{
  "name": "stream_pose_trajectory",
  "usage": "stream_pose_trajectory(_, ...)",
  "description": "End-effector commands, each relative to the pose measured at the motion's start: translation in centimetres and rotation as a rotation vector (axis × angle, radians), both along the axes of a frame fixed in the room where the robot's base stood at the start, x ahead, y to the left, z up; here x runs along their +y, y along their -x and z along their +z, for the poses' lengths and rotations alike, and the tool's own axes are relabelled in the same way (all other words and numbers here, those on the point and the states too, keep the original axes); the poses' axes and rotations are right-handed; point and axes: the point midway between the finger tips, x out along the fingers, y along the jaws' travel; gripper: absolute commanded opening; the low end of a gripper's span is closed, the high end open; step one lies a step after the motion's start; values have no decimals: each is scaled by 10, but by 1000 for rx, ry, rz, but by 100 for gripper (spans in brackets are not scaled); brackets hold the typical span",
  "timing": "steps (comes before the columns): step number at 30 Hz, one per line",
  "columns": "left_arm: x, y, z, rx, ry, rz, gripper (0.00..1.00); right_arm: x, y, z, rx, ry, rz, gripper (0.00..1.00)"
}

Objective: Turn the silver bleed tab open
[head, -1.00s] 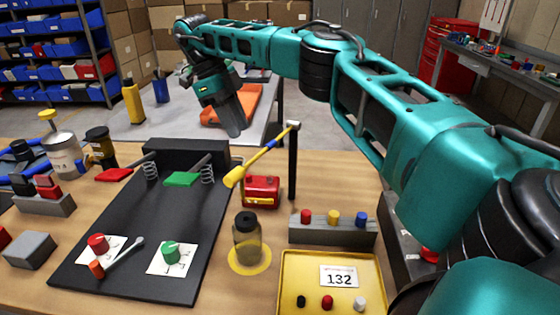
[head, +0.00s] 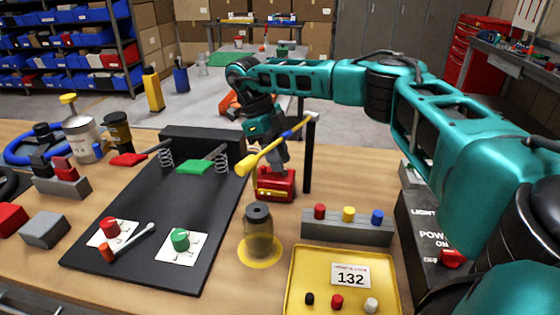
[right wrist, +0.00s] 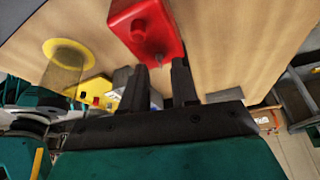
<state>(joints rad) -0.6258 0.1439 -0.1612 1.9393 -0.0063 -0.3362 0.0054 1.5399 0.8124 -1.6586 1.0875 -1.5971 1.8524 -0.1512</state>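The red box (head: 275,190) with a yellow front stands on the wooden bench behind the jar. In the right wrist view the red box (right wrist: 143,25) shows a small dark grey tab (right wrist: 158,58) on the side facing my gripper; I take it for the bleed tab, though it does not look bright silver. My right gripper (head: 279,160) points down behind the box, partly hidden by the yellow-handled lever. In the right wrist view its fingers (right wrist: 158,72) are apart, with the tab near the gap between their tips; contact cannot be told. My left gripper is out of view.
The yellow lever (head: 262,160) on a black post (head: 309,160) slants close in front of my right gripper. A jar (head: 258,230), a grey block with coloured knobs (head: 346,233) and a yellow tray (head: 292,290) stand nearer. The black pedal board (head: 150,220) lies left.

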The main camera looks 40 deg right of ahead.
Motion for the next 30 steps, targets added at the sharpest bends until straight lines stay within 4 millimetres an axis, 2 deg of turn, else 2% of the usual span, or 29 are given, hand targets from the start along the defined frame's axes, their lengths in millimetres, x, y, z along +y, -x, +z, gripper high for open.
stream_pose_trajectory(4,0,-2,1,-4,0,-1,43,-2,4,-11,1,0,0,29)
stream_pose_trajectory(14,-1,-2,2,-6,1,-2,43,-2,5,-13,0,-2,1,28)
stream_pose_trajectory(23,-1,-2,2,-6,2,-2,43,-2,5,-12,1,-1,1,0)
stream_pose_trajectory(30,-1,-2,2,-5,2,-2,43,-2,5,-12,0,-2,1,0)
